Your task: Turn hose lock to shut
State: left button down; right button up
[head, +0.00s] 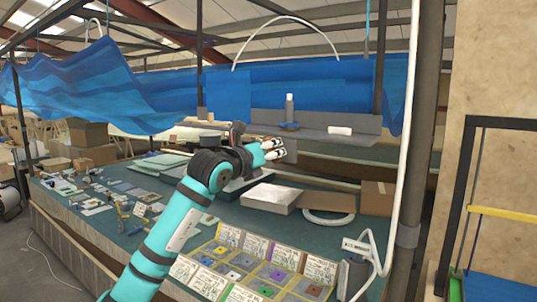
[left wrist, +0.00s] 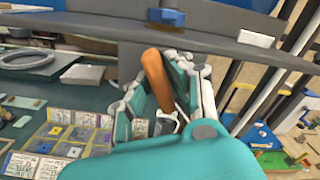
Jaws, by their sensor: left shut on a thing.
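My left gripper (head: 274,149) reaches over the bench in the head view, toward the grey shelf. In the left wrist view, my left gripper (left wrist: 165,95) has its teal and white fingers shut on an orange handle (left wrist: 155,72). The handle stands up between the fingers, slightly tilted, and its lower end is hidden by them. I cannot tell whether this handle is the hose lock. A white hose (head: 403,150) runs down the post at the right and bends near a dark canister (head: 354,278). My right gripper is not in view.
A white box (head: 271,197) and a white ring (head: 328,218) lie on the green bench. A compartment tray (head: 240,270) and small tools crowd the front and left.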

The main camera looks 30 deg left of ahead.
pick_arm(q)
jog(key=shift+m, duration=0.6)
jog(key=shift+f+m+b, duration=0.1)
jog(key=shift+m+b, duration=0.2)
jog(key=shift+m, duration=1.1)
jog(key=c, duration=1.6)
grip_release()
jog(key=shift+m, duration=0.3)
jog(key=shift+c, duration=0.2)
jog(key=o, duration=0.5)
